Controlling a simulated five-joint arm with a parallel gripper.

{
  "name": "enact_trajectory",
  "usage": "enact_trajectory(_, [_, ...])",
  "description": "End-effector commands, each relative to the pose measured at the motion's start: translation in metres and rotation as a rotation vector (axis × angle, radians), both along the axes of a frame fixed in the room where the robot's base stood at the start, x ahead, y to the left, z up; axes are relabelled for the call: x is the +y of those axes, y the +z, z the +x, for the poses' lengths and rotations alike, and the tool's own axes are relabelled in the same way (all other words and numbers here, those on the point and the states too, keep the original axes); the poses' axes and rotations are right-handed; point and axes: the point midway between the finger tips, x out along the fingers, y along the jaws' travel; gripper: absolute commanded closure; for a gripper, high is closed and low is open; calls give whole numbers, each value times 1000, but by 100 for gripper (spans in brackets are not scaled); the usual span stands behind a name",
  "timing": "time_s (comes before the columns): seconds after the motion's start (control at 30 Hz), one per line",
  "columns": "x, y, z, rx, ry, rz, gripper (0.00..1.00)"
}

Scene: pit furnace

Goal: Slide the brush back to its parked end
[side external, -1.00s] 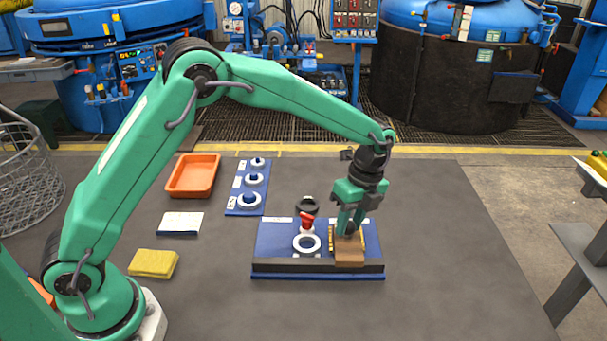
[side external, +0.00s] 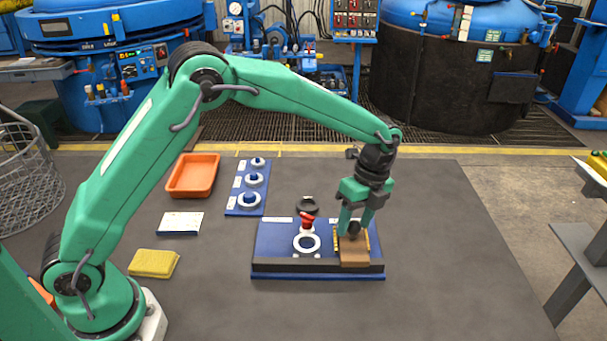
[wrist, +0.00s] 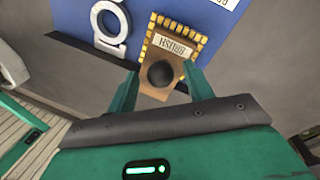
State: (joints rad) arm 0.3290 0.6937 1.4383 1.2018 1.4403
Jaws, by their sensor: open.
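The brush (side external: 354,257) is a brown block with a dark round knob, at the right part of the blue board (side external: 270,237). The wrist view shows the brush (wrist: 156,88) with its "BRUSH" label, the knob (wrist: 160,74) and yellow edging around its far end. My gripper (side external: 354,231) is above the brush, its fingers down on either side of the knob. In the wrist view my gripper (wrist: 160,82) is open, with gaps between the fingers and the knob. A white ring (side external: 307,243) with a red handle (side external: 307,220) sits left of the brush.
A dark rail (side external: 290,266) runs along the board's front. A black ring (side external: 307,205) lies behind the board. An orange tray (side external: 193,175), a blue strip with white rings (side external: 246,188), a white card (side external: 181,223) and a yellow sponge (side external: 153,263) lie left. The table's right side is clear.

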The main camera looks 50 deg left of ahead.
Motion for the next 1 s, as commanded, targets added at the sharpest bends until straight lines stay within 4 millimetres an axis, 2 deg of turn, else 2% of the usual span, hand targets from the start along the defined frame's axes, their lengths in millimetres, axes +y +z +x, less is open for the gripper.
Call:
enact_trajectory(0.6, [-4, 66, 13, -4, 1, -2, 48])
enact_trajectory(0.77, [-5, 73, 14, -3, 1, 0, 48])
enact_trajectory(1.0, [-5, 74, 14, -2, 1, 0, 48])
